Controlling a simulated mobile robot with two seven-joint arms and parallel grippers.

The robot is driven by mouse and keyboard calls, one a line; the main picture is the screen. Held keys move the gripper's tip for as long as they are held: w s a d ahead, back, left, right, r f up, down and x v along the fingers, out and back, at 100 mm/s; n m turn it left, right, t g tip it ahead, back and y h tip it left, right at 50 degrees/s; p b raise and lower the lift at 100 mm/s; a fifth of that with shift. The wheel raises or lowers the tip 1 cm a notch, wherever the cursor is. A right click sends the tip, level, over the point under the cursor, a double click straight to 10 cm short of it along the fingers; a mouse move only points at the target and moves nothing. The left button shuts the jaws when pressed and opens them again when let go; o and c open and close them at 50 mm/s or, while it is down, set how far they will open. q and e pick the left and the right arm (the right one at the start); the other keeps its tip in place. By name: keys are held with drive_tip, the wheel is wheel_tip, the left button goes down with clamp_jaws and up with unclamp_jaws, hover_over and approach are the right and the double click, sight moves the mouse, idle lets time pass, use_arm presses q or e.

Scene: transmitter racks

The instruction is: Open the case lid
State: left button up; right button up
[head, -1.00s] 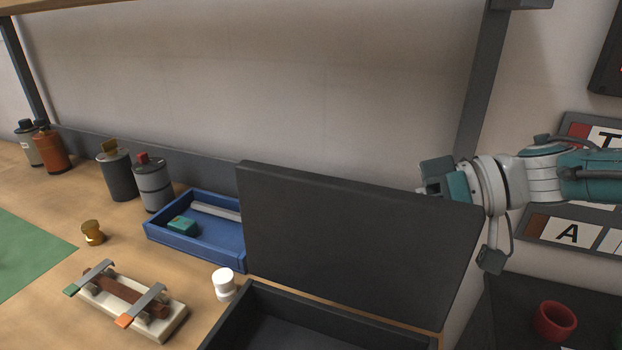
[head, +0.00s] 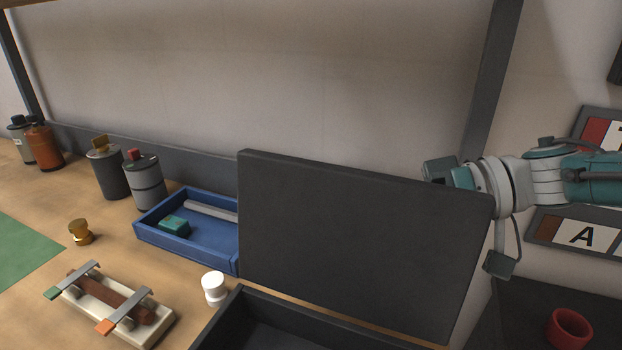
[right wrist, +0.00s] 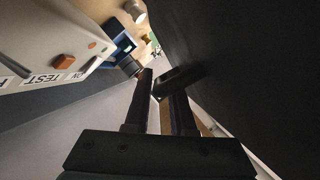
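The dark case (head: 232,308) stands at the bottom centre of the head view, partly cut off by the frame. Its dark lid (head: 355,245) stands steeply raised along the case's back edge, with its broad face toward me. My right gripper (head: 440,172) is at the lid's upper right corner, its fingertips partly hidden behind the top edge. In the right wrist view the two dark fingers (right wrist: 160,85) lie beside the lid's broad dark surface (right wrist: 245,70). My left gripper is not in view.
A blue tray (head: 160,239) is left of the lid, with a white cylinder (head: 214,288) in front. A clamp-like fixture (head: 140,333) and a brass knob (head: 80,232) lie further left. Several canisters line the back. A red ring-shaped cup (head: 568,328) stands at right.

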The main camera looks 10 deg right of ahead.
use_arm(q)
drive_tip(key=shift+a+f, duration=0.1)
use_arm(e)
drive_tip(key=v, duration=1)
idle(0.3)
